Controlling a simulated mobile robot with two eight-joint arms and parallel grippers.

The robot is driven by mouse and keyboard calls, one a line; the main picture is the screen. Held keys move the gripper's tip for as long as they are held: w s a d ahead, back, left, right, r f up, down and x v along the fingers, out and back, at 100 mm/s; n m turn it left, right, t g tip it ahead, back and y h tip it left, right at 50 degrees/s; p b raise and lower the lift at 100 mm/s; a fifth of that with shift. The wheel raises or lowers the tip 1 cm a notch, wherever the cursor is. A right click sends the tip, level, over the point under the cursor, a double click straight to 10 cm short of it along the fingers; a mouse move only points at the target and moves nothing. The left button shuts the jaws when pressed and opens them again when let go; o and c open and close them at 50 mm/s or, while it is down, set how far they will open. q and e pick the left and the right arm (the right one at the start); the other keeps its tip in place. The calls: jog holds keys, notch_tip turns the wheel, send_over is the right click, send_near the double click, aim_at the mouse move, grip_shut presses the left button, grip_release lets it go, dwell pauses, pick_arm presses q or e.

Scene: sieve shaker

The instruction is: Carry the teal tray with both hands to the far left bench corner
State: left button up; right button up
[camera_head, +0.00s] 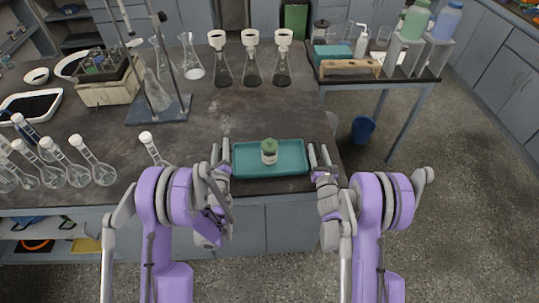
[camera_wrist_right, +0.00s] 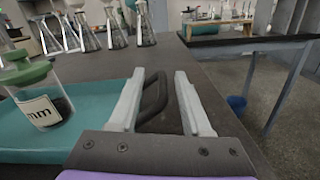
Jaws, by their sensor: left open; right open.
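The teal tray (camera_head: 290,168) lies flat on the dark bench top near its front right corner. A jar with a green lid (camera_head: 269,152) stands on it; the jar (camera_wrist_right: 38,95) and tray (camera_wrist_right: 105,95) also show in the right wrist view. My left gripper (camera_head: 222,158) is at the tray's left end. My right gripper (camera_head: 318,158) is at its right end. In the right wrist view, my right gripper's fingers (camera_wrist_right: 158,90) are open, with the tray's dark handle (camera_wrist_right: 154,98) between them. The left handle is hidden by my left gripper.
Several round flasks (camera_head: 77,172) stand at the front left of the bench, one (camera_head: 150,145) nearer the tray. A retort stand (camera_head: 160,108) and a wooden crate (camera_head: 108,90) stand further back. Conical flasks with funnels (camera_head: 252,65) line the back. The bench middle is clear.

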jog(key=shift+r, duration=0.1)
pick_arm(q)
notch_tip(320, 180, up, 9)
pick_arm(e)
notch_tip(320, 180, up, 10)
dwell(0.6)
pick_arm(q)
jog(key=shift+r, duration=0.15)
